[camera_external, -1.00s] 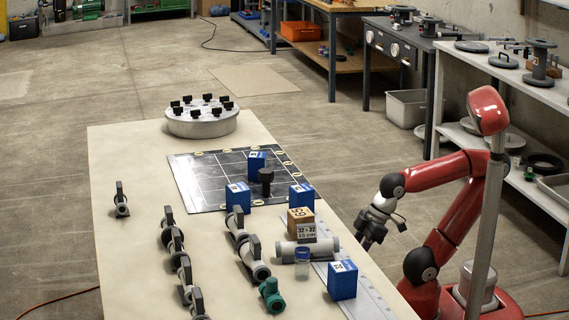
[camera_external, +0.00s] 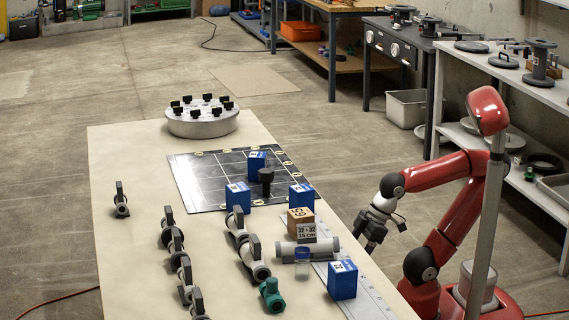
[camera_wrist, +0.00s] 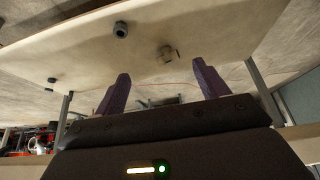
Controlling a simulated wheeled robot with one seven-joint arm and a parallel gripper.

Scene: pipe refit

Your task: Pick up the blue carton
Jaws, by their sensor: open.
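Several blue cartons with white labels stand on the long table in the external view. Three others stand on or at the dark gridded mat: one at the back (camera_external: 257,162), one at the front left (camera_external: 238,197) and one at the front right (camera_external: 302,198). My gripper (camera_external: 369,246) hangs just off the table's right edge, apart from every carton. In the wrist view my gripper (camera_wrist: 161,72) has its two fingers spread with nothing between them. No carton shows there.
A brown box (camera_external: 301,221), a grey pipe (camera_external: 308,249), a clear jar (camera_external: 302,263) and a green fitting (camera_external: 271,296) crowd the table near the cartons. Grey valves (camera_external: 170,232) line the left. A round metal flange (camera_external: 202,121) sits at the back.

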